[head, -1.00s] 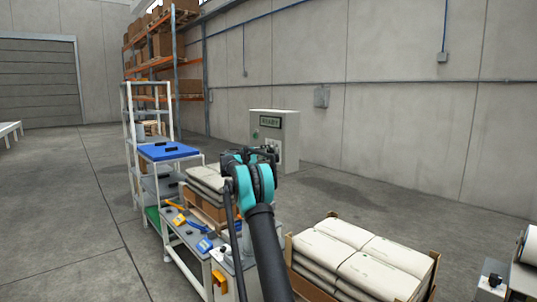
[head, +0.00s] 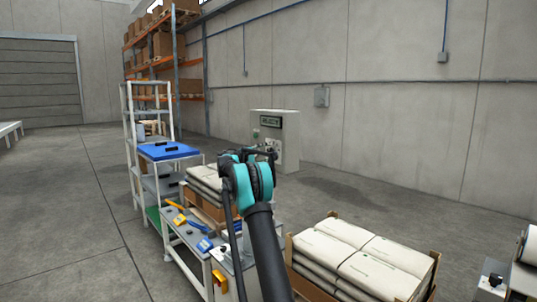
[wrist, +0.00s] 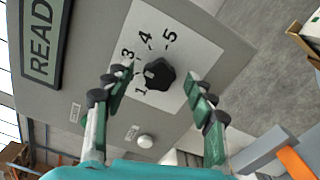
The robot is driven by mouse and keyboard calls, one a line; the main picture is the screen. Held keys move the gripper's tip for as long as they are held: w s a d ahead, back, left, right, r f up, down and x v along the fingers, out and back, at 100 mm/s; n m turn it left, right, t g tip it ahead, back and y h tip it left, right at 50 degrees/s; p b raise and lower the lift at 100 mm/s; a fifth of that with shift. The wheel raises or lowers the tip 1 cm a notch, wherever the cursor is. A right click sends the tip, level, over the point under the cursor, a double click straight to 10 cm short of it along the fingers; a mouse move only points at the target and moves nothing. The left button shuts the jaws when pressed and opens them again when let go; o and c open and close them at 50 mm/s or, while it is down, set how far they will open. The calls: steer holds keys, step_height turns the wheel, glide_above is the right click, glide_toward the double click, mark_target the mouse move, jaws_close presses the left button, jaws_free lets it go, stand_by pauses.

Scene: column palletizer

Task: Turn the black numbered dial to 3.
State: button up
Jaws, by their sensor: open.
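The black dial (wrist: 160,74) sits on a white plate (wrist: 182,25) on the front of a grey cabinet (head: 289,130). The numbers 1, 3, 4 and 5 show around it. The place between 1 and 3 is partly covered by my left finger. A pale mark on the dial faces left in the wrist view, roughly toward that place. My gripper (wrist: 156,86) is open, with one finger on each side of the dial and visible gaps between. In the head view my gripper (head: 262,153) is in front of the cabinet and hides part of the plate.
A display (wrist: 42,38) beside the plate shows "READ", the rest cut off. A white round button (wrist: 145,141) is below the dial plate. A workbench (head: 195,240) with tools and stacked sacks (head: 365,258) stand below my arm.

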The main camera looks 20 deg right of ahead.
steer(key=v, duration=1)
steer(key=shift+a, duration=0.25)
steer(key=shift+s, duration=0.15)
